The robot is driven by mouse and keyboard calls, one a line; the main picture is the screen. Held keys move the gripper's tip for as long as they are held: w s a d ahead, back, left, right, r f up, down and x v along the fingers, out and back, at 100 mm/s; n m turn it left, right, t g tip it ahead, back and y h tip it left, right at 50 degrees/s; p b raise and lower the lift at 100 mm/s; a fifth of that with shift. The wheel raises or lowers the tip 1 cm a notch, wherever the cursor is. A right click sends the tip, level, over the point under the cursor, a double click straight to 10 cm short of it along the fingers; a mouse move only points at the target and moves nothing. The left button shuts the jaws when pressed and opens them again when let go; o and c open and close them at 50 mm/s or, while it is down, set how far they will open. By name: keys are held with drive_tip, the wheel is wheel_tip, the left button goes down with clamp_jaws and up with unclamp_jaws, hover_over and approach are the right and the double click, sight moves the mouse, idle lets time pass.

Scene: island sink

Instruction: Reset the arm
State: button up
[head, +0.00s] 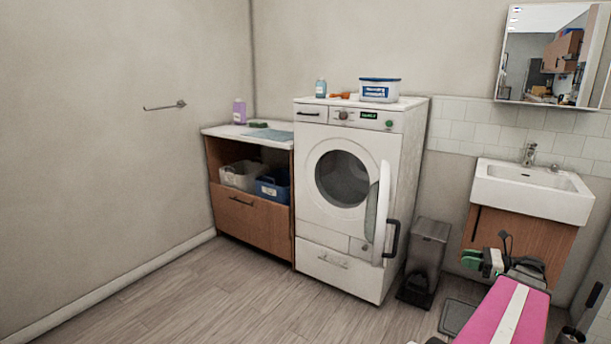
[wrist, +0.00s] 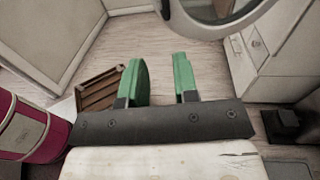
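My gripper (head: 474,261) shows at the lower right of the head view, in front of the sink cabinet, with the pink and white part of my arm behind it. In the wrist view my gripper (wrist: 159,76) has its two green fingers spread apart. Only floor shows between them, and nothing is held. The fingers appear clear of the furniture.
The washing machine (head: 343,190) stands mid-view with its round door (head: 381,212) swung open. A pedal bin (head: 427,255) stands beside it. A white sink (head: 532,190) is at right. The wooden cabinet (head: 252,210) is at left. Floor in front is clear.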

drive_tip(key=a+f+n+g+h, duration=0.2)
drive_tip(key=a+f+n+h, duration=0.3)
drive_tip(key=a, duration=0.6)
drive_tip(key=w+a+f+n+g+h, duration=0.1)
drive_tip(key=a+f+n+g+h, duration=0.2)
drive_tip(key=a+n, duration=0.7)
drive_tip(key=a+f+n+g+h, duration=0.2)
drive_tip(key=a+f+n+h, duration=0.5)
drive_tip(key=a, duration=0.5)
wheel_tip(320, 180, down, 2)
drive_tip(key=shift+w+n+g+h, duration=0.15)
drive_tip(key=shift+n+g+h, duration=0.15)
drive_tip(key=shift+n, duration=0.2)
